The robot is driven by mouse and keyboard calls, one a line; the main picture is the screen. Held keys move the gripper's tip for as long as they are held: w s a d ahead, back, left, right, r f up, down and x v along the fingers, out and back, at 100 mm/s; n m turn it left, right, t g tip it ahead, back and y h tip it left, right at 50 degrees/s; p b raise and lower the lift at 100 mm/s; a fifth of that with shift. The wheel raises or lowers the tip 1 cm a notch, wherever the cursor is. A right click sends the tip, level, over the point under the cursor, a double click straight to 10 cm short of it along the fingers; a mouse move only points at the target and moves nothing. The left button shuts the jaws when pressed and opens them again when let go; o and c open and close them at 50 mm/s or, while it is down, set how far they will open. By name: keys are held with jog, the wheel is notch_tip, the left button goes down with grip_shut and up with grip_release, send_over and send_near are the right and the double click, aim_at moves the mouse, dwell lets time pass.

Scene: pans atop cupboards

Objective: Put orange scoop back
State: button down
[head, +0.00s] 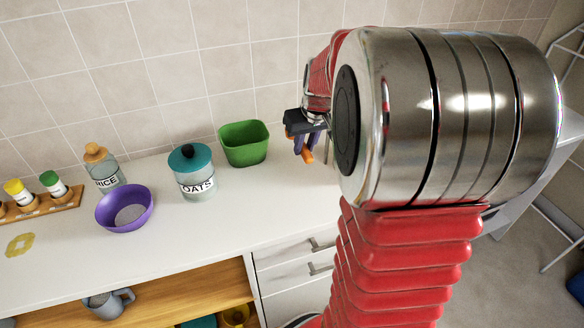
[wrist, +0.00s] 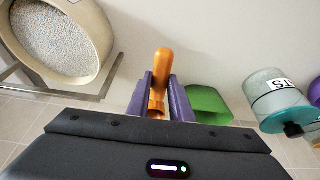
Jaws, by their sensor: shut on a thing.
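My gripper (head: 301,145) is at the right of the head view, above the counter and to the right of the green container. Its purple fingers are shut on the orange scoop (head: 308,156). In the wrist view the scoop (wrist: 161,80) stands out between the two fingertips (wrist: 160,95). Its lower part is hidden between the fingers. The open green container (head: 244,155) stands against the tiled wall, and it also shows in the wrist view (wrist: 210,104) just right of the fingers. My arm hides much of the counter's right side in the head view.
A teal-lidded oats jar (head: 196,178), a purple bowl (head: 110,214), a rice jar (head: 103,170) and a spice rack (head: 45,204) stand on the white counter (head: 190,235). A round beige container of pale grains (wrist: 60,45) is at the wrist view's upper left.

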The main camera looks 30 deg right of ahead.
jog(key=shift+w, duration=0.1)
jog(key=shift+f, duration=3.1)
jog(key=shift+f, duration=1.9)
jog(key=c, duration=1.6)
grip_release()
